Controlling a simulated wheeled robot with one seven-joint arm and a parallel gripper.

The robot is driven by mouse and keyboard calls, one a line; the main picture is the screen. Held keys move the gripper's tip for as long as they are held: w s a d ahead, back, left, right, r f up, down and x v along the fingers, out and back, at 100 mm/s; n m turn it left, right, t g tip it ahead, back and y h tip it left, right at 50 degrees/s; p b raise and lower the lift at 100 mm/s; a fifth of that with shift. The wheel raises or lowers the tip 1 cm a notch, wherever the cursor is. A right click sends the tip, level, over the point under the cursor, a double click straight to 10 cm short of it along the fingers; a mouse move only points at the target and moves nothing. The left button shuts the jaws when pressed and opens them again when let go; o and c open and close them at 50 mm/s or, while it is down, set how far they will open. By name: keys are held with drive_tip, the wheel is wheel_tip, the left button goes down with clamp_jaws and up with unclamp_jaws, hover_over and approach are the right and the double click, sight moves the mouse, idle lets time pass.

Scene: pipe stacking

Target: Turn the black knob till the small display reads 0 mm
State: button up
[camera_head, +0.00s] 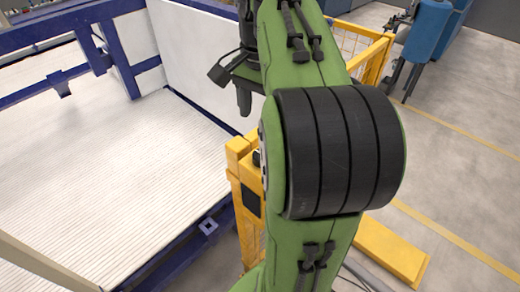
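My gripper (243,103) is dark and hangs at the upper middle, partly behind my green arm. Only one finger shape shows clearly, pointing down, so its opening cannot be made out. It is above and to the left of a yellow post (241,172). The post carries small black parts on its side, but I cannot tell whether one is the black knob. No small display or reading can be made out. My arm hides much of the middle of the view.
A large bed of white pipes (110,170) lies at the left inside a blue frame (125,68). A white panel (200,55) stands behind it. Yellow fencing (368,55) is behind my arm. A blue chair (428,30) stands at the upper right. Grey floor is clear at the right.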

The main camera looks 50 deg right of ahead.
drive_tip(key=f, duration=0.1)
drive_tip(key=f+b, duration=0.1)
drive_tip(key=w+d+f+b, duration=0.1)
drive_tip(key=shift+f, duration=0.15)
drive_tip(key=f+b, duration=0.8)
drive_tip(key=shift+s+a, duration=0.2)
drive_tip(key=shift+s, duration=0.05)
drive_tip(key=shift+a+f+b, duration=0.1)
drive_tip(key=shift+f+b, duration=0.25)
drive_tip(key=shift+b, duration=0.1)
drive_tip(key=shift+r, duration=0.1)
drive_tip(key=c, duration=1.1)
drive_tip(key=shift+o, duration=0.2)
